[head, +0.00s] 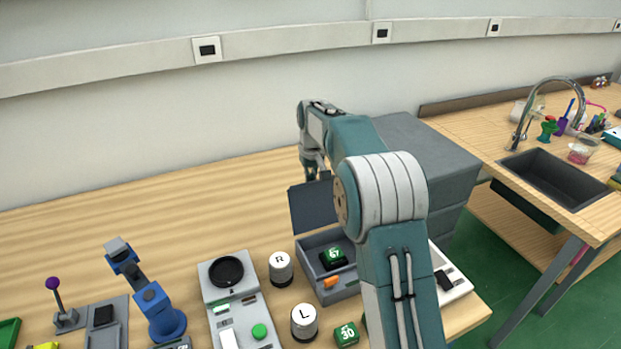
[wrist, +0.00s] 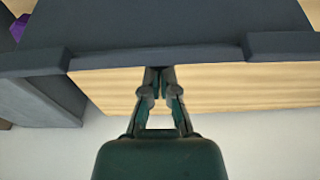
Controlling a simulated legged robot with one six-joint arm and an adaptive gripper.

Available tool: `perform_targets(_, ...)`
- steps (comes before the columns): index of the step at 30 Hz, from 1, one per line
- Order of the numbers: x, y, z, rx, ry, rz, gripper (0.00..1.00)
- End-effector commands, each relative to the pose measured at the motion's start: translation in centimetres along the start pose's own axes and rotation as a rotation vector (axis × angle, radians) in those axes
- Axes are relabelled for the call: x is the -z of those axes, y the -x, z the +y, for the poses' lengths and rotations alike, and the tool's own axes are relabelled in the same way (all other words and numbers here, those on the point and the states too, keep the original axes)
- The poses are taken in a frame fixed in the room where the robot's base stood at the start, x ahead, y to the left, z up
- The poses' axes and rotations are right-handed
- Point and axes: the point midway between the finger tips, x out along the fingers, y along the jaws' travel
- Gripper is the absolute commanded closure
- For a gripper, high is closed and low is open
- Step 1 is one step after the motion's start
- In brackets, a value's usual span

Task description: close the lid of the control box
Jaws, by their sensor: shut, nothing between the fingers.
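The control box (head: 312,243) is a grey open-topped box on the wooden table, right of the middle in the head view. Its dark grey lid (head: 312,207) stands open and roughly upright at the box's back edge. My gripper (head: 314,172) is shut and empty, near the top of the lid. In the wrist view, my gripper's tips (wrist: 160,72) meet the edge of a dark slab, apparently the lid (wrist: 160,28). Whether they touch it is unclear.
White cylinders marked R (head: 280,268) and L (head: 304,321) stand left of the box. A grey panel with a black dial (head: 226,271) lies further left, beside a blue arm-like device (head: 152,298). A large grey block (head: 440,165) stands behind my arm. The table's back left is clear.

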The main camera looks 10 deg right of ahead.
Motion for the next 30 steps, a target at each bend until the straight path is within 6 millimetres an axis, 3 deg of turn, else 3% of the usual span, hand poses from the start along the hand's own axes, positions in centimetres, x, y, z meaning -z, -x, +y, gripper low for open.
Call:
perform_targets(20,-1.0,0.9,0.0,0.003,-0.002,0.094,1.0)
perform_targets(30,-2.7,2.1,0.2,0.005,-0.004,0.237,1.0)
